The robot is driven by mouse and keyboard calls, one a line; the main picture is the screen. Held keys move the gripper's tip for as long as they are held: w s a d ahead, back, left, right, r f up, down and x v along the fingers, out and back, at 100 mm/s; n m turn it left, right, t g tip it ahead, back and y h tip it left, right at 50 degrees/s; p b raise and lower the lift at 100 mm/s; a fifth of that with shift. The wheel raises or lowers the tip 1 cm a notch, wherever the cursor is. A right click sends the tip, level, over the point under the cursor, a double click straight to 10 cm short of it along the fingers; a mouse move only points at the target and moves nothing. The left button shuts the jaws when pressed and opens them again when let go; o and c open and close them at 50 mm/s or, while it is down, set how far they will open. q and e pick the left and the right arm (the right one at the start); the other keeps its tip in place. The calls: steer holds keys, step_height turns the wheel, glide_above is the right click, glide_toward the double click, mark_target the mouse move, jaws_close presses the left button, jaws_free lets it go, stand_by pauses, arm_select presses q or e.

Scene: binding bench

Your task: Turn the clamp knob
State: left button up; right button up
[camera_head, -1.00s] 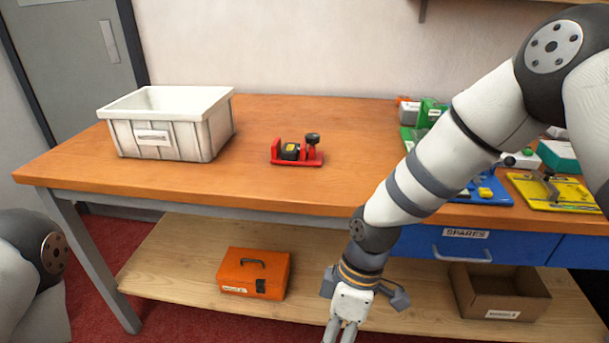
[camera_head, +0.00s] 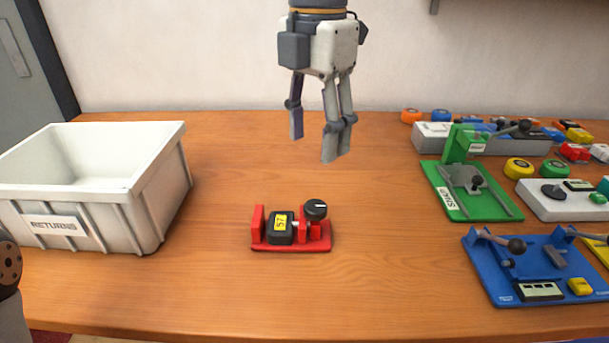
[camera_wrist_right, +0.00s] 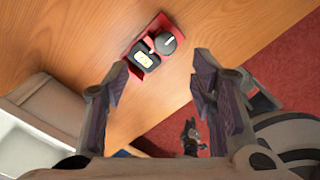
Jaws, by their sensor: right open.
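A small red clamp (camera_head: 291,243) sits on the wooden bench, with a black block bearing a yellow "57" label (camera_head: 281,226) between its jaws. Its round black knob (camera_head: 316,209) with a white line is at the clamp's right end. My right gripper (camera_head: 318,150) is open and empty, pointing down above the bench, higher than the clamp and beyond it. In the right wrist view the clamp (camera_wrist_right: 139,45) and knob (camera_wrist_right: 166,43) show past the open fingers (camera_wrist_right: 160,85), clear of them. My left gripper is out of view.
A white "RETURNS" bin (camera_head: 150,195) stands at the left. A green fixture (camera_head: 455,195), a blue fixture (camera_head: 480,270) and a white device (camera_head: 535,203) stand at the right, with small parts behind. The bench (camera_head: 380,240) around the clamp is clear.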

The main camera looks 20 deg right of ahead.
mark_target(316, 206)
steer(key=f, duration=0.1)
steer(key=s+f, duration=0.1)
steer(key=f, duration=0.2)
steer(key=shift+s, duration=0.3)
steer(key=f, duration=0.7)
steer(key=shift+w+f, duration=0.1)
steer(key=shift+w, duration=0.15)
steer(key=shift+c, duration=0.2)
steer(key=c, duration=1.1)
